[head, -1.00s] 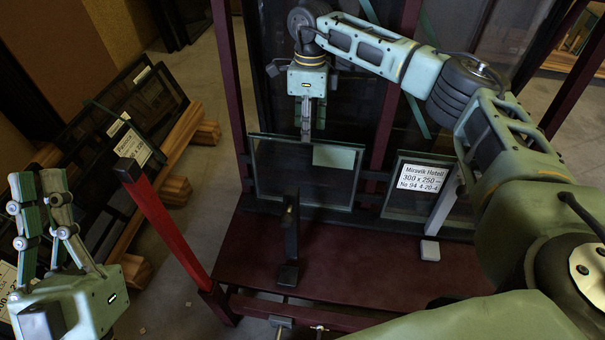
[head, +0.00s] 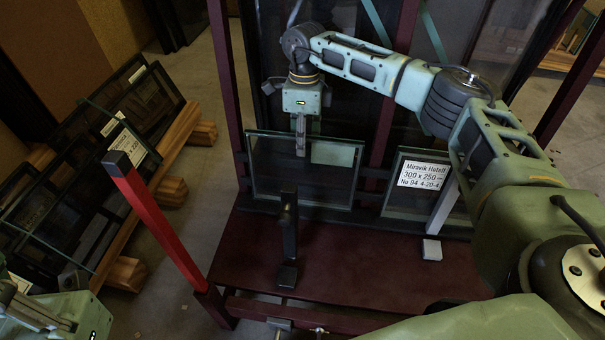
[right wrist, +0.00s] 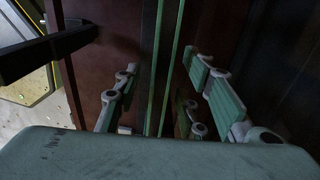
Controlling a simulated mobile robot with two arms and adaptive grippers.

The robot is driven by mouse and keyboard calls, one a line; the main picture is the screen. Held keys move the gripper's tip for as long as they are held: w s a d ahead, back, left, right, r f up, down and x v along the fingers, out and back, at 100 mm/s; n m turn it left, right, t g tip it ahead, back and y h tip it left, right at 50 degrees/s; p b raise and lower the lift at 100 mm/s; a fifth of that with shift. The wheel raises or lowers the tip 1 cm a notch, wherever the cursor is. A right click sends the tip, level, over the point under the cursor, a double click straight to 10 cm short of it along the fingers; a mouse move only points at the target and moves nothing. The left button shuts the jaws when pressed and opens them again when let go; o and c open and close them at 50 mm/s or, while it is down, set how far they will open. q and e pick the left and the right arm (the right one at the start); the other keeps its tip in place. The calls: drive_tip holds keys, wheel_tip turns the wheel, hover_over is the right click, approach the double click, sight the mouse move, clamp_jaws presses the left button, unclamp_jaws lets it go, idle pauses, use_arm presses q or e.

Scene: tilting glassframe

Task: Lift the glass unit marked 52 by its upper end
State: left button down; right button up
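A framed glass unit (head: 275,180) stands nearly upright in the dark red rack, behind a black post. A pale blank patch sits at its upper right; I cannot read a 52 on it. My right gripper (head: 301,145) points down at its upper edge. In the right wrist view the glass unit (right wrist: 170,60) shows edge-on between the fingers of the right gripper (right wrist: 160,72). The fingers are open, one on each side, with gaps to the glass. My left gripper (head: 30,308) is at the lower left corner, mostly cut off.
A second glass unit (head: 405,204) with a white label, "300 x 250", stands to the right. A black post (head: 289,235) rises in front of the first unit. A red post (head: 160,220) stands left. Dark frames (head: 100,170) lean on timber at far left.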

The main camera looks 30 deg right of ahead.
drive_tip(key=shift+c, duration=0.5)
clamp_jaws()
drive_tip(key=shift+w+r, duration=0.1)
drive_tip(key=shift+r, duration=0.1)
